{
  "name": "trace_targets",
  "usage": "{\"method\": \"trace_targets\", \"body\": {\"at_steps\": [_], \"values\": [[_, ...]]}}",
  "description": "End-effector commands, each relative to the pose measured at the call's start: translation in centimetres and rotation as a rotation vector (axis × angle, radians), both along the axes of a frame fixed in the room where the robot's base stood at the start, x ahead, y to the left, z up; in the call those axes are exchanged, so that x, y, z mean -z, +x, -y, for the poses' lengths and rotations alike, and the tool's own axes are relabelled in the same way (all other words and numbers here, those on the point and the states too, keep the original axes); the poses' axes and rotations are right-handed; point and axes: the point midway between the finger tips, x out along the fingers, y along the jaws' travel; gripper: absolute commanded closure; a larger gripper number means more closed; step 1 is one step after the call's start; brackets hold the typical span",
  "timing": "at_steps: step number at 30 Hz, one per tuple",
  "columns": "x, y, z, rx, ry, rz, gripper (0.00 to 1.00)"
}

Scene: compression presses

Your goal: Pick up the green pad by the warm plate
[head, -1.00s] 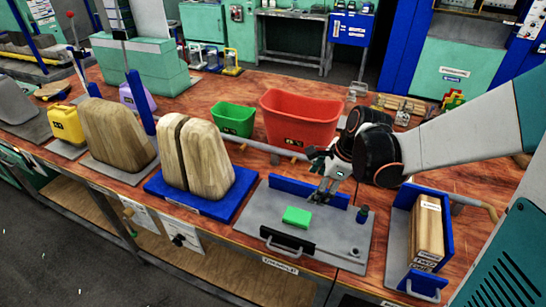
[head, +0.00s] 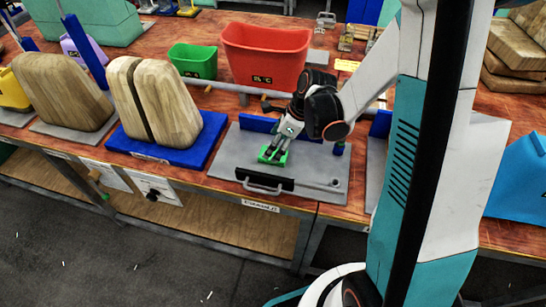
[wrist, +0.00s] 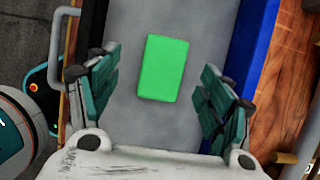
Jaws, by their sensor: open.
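The green pad (head: 272,155) lies flat on the grey metal plate (head: 310,177), which has a blue back rail and a handle at its front. In the wrist view the pad (wrist: 164,68) is a bright green rectangle lying on the plate between and ahead of my fingers. My gripper (head: 274,152) is right over the pad in the head view, partly covering it. In the wrist view my gripper (wrist: 160,100) is open, with one finger to each side of the pad and a gap on both sides.
The blue back rail (head: 259,124) stands close behind the pad, and the black front handle block (head: 264,180) is in front. Wooden blocks on a blue base (head: 150,159) stand to the left. A red bin (head: 265,57) and a green bin (head: 192,62) stand behind.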

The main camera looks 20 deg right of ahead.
Motion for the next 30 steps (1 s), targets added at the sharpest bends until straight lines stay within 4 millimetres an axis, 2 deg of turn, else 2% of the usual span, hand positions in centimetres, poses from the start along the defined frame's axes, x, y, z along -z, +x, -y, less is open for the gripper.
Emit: {"method": "trace_targets", "body": {"at_steps": [8, 12, 30], "values": [[3.8, 0.5, 0.7, 0.000, 0.000, 0.000, 0.27], [5.2, 0.9, 0.0, -0.001, 0.000, 0.000, 0.27], [5.4, 0.9, -0.1, 0.000, 0.000, 0.000, 0.27]]}}
